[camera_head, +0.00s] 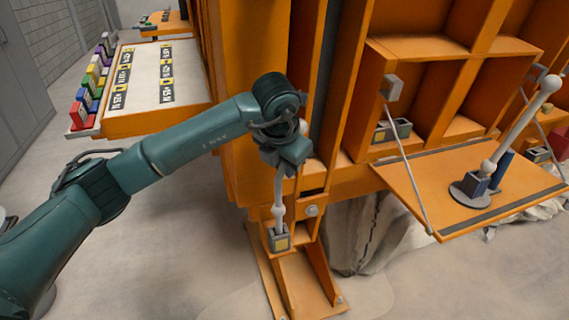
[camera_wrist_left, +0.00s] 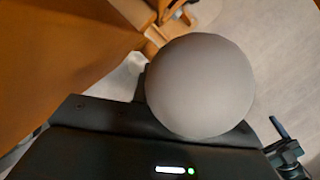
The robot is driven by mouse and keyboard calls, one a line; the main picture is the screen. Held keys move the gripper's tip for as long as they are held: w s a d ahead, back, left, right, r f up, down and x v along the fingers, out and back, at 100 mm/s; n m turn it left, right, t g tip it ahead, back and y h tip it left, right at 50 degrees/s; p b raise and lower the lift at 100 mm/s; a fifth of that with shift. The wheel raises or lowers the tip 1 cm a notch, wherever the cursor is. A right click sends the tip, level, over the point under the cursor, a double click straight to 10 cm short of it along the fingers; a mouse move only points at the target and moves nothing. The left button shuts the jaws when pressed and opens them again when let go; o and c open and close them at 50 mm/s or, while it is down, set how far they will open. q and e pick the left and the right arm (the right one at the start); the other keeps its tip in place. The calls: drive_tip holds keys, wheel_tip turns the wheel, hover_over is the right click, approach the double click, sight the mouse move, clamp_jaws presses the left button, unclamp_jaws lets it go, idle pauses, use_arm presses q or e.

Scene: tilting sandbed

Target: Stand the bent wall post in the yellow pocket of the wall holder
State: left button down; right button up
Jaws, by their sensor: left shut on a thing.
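My left gripper (camera_head: 284,160) is shut on the upper end of a pale grey post with ball-like swellings, the bent wall post (camera_head: 279,200). The post hangs down from the jaws, roughly upright. Its lower end is at the small grey holder with a yellow face, the yellow pocket of the wall holder (camera_head: 279,241), on the orange frame. I cannot tell whether the end is inside the pocket or just above it. In the left wrist view the post's round top (camera_wrist_left: 200,85) fills the middle and hides what lies below. My right gripper is not in view.
A fold-down orange shelf (camera_head: 430,190) on the right carries another pale post (camera_head: 515,130) in a round grey base. A thin stay (camera_head: 407,165) runs to its front edge. A labelled board (camera_head: 150,75) with coloured blocks stands at the back left. A pale sack (camera_head: 365,232) lies under the shelf.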

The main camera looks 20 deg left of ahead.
use_arm(q)
drive_tip(key=shift+f+b, duration=0.9)
drive_tip(key=shift+f, duration=0.2)
drive_tip(key=shift+f+b, duration=1.45)
drive_tip(key=shift+f, duration=0.1)
drive_tip(key=c, duration=1.3)
unclamp_jaws()
drive_tip(key=shift+o, duration=0.3)
drive_tip(key=o, duration=0.4)
